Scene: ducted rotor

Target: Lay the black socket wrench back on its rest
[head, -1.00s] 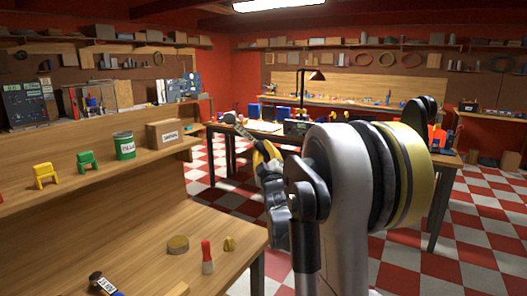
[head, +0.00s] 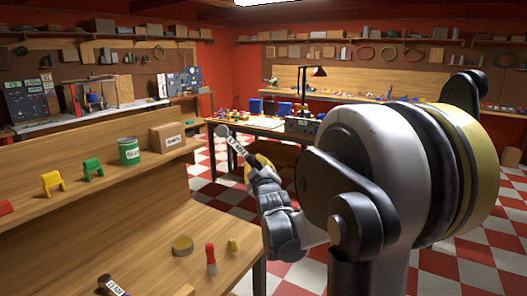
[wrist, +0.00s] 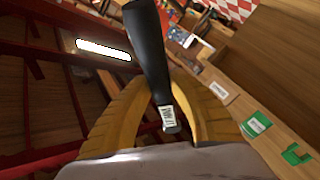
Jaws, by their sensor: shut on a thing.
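My gripper (head: 248,160) has yellow fingers and is held up in the air beyond the near bench, left of my large arm joint. It is shut on a black tool with a white label (head: 236,145), which looks like the socket wrench. In the head view the tool slants up and left to a rounded end. In the wrist view the black wrench (wrist: 150,50) stands between the yellow fingers (wrist: 163,88), its labelled end towards the palm. The label is too small to read. I cannot pick out its rest with certainty.
The near wooden bench (head: 150,240) holds another dark labelled tool (head: 112,287), a round tin (head: 182,245), a red-handled tool (head: 211,258) and a small yellow piece (head: 233,245). Checkered floor lies beyond.

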